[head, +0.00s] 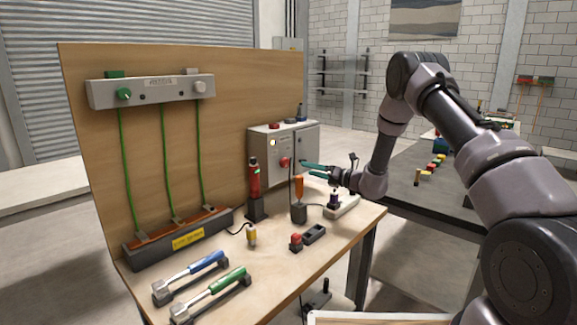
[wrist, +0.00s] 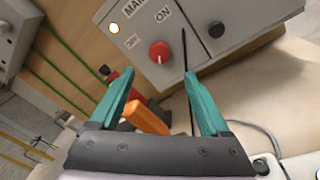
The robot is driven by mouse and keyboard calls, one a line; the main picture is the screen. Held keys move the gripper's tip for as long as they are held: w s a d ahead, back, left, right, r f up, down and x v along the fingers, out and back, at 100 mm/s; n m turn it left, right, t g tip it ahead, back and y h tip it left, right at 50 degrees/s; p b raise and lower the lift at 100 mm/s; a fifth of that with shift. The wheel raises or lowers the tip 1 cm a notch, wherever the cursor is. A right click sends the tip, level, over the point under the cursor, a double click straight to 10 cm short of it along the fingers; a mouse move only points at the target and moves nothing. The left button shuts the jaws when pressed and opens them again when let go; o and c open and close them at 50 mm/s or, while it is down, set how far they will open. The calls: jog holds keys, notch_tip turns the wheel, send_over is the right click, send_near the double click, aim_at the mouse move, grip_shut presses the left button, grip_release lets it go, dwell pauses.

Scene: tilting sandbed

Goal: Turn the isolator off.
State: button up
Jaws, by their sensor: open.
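The isolator is a grey box (head: 308,145) on the bench at the foot of the wooden panel. Its red rotary knob (head: 285,162) is on the front face and also shows in the wrist view (wrist: 159,52), with MAIN and ON lettering above it. I cannot tell which way the knob points. A pale lamp (wrist: 114,27) on the box is lit. My gripper (head: 307,168) has teal fingers and is open and empty. In the wrist view, my gripper (wrist: 158,78) faces the box, with the knob just beyond and between its fingertips, apart from them.
An orange handle (wrist: 146,118) stands close below my fingers, in a dark holder (head: 298,213). A thin dark rod (wrist: 185,55) rises near the right finger. A red tool (head: 254,180) stands left of the box. The bench front holds blue and green-handled tools (head: 205,262).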

aim_at(287, 164)
jog(key=x, duration=1)
jog(key=shift+w+a, duration=0.15)
jog(key=shift+a, duration=0.15)
grip_shut()
jog(key=shift+n, duration=0.4)
jog(key=n, duration=0.5)
jog(key=shift+r+h, duration=0.1)
jog(key=shift+h, duration=0.3)
jog(key=n, duration=0.4)
jog(key=shift+h, duration=0.3)
jog(key=shift+n, duration=1.5)
